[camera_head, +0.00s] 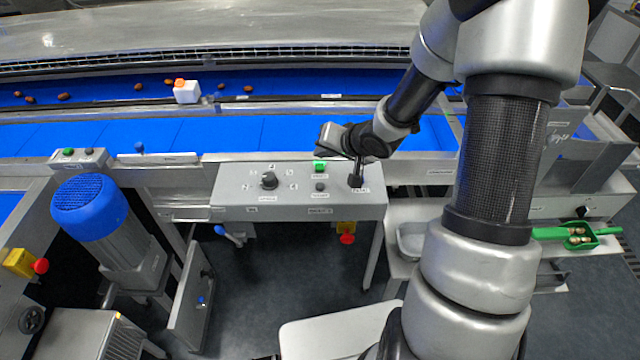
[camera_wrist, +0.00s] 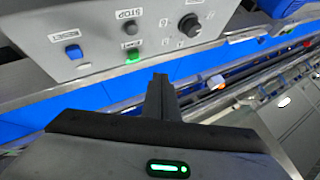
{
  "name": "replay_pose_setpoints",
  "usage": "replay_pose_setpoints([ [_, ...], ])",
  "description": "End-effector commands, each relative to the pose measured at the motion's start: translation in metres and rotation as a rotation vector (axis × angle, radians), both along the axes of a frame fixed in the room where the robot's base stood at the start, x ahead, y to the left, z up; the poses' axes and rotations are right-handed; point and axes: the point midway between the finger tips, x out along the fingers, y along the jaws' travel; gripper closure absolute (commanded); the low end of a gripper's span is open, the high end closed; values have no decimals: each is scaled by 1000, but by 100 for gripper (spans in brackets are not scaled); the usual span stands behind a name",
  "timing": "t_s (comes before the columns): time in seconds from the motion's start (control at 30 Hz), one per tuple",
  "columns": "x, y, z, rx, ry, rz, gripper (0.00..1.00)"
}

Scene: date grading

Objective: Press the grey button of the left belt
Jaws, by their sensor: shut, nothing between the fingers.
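A small panel (camera_head: 82,161) at the left, on the belt's front edge, carries a green button (camera_head: 68,152) and a grey button (camera_head: 90,152). The central control panel (camera_head: 230,190) has a black knob (camera_head: 269,180), a green button (camera_head: 320,166) and another grey button (camera_head: 320,187). In the wrist view, this grey button (camera_wrist: 129,27) is by a STOP label, and a blue button (camera_wrist: 73,51) is by RESET. My gripper (camera_head: 357,184) is shut and empty over the panel's right end; its fingers (camera_wrist: 160,78) point toward the panel. The left panel is not clearly seen in the wrist view.
A blue belt (camera_head: 230,135) runs behind the panels. Several dates and a white box with an orange top (camera_head: 186,91) are on the far belt. A blue-capped motor (camera_head: 92,207) stands below the left panel. A red emergency button (camera_head: 347,239) hangs under the central panel.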

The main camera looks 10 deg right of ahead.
Motion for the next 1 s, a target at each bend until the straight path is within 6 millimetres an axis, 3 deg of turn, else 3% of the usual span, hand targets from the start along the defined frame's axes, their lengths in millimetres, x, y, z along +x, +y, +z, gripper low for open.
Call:
replay_pose_setpoints([
  [0.27, -1, 1, -17, 0, 4, 2, 100],
  [0.73, 0, 0, -78, -1, 1, 0, 100],
  [1.0, 0, 0, -88, -1, 0, 0, 100],
])
